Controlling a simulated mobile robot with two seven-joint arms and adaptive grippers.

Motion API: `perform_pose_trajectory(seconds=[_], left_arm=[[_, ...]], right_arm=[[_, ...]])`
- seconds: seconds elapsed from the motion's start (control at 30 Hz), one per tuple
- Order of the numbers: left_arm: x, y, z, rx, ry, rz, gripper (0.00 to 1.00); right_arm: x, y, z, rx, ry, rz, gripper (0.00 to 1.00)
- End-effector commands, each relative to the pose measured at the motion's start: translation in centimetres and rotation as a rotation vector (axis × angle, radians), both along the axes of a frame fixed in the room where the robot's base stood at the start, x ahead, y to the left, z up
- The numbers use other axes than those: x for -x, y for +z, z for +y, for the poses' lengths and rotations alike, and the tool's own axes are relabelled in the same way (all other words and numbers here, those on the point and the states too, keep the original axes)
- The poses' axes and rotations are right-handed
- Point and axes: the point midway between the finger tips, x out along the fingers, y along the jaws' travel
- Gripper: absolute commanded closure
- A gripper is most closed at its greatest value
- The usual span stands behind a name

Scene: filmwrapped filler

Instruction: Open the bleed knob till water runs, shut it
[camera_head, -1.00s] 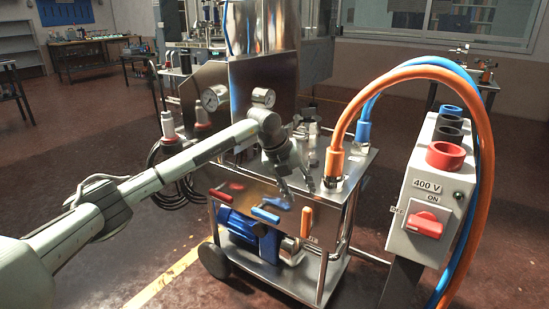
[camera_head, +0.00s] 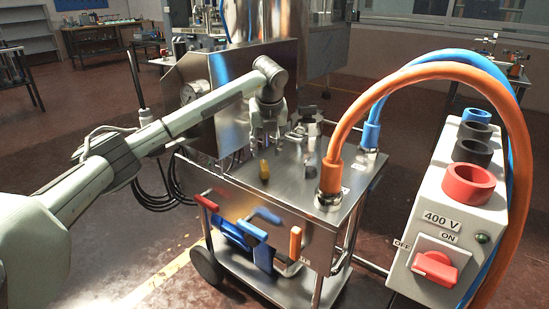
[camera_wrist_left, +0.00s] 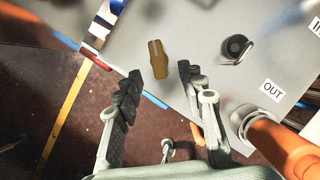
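A small yellow knob (camera_head: 264,170), which I take to be the bleed knob, stands on the steel top of the cart (camera_head: 300,192). My left gripper (camera_head: 266,141) hangs fingers-down above and a little behind it, apart from it. In the left wrist view the yellow knob (camera_wrist_left: 158,59) shows between the tips of the open fingers (camera_wrist_left: 160,72), with nothing held. A small dark round fitting (camera_wrist_left: 236,46) is to its right. No running water shows. My right gripper is in neither view.
An orange hose (camera_head: 335,140) and a blue hose (camera_head: 371,130) rise from the cart top to the right. A 400 V box (camera_head: 440,215) with a red switch stands at the right.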

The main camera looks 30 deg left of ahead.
Motion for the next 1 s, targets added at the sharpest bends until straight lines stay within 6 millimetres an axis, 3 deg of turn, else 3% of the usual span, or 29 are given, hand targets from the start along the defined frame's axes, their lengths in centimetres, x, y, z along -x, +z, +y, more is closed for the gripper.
perform_pose_trajectory(seconds=[0.3,0.5,0.87,1.0], left_arm=[[-1.2,-4.1,1.0,0.001,0.0,0.003,0.6],[-1.9,-6.4,1.7,0.001,0.001,0.001,0.6],[-2.2,-7.1,1.9,0.001,-0.001,-0.002,0.6],[-2.2,-7.1,1.9,0.0,0.0,-0.001,0.75]], right_arm=[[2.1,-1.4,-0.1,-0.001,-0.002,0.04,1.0],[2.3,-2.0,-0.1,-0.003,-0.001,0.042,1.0],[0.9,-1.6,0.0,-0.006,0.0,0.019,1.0],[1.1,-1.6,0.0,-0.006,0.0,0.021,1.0]])
